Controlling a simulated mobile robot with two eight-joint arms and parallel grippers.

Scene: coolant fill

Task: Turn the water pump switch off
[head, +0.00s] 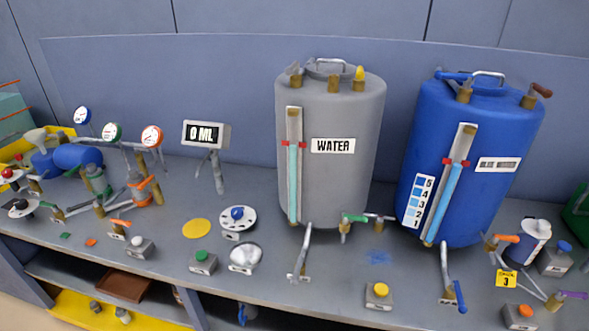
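A grey tank labelled WATER (322,190) stands at the middle of the bench. Several small grey boxes with coloured buttons sit along the bench: one with a green button (203,262), one with a white button (139,247), one with a yellow button (379,296) and one with a red-orange button (519,317). Their labels are too small to read, so I cannot tell which one is the water pump switch or whether it is on. Neither of my grippers is in view.
A blue tank (470,165) stands right of the grey one. A display reading 0 ML (206,134) and round gauges (152,136) stand to the left. Pipes and valve levers (303,255) stick up near the front edge. A shelf (125,287) lies below.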

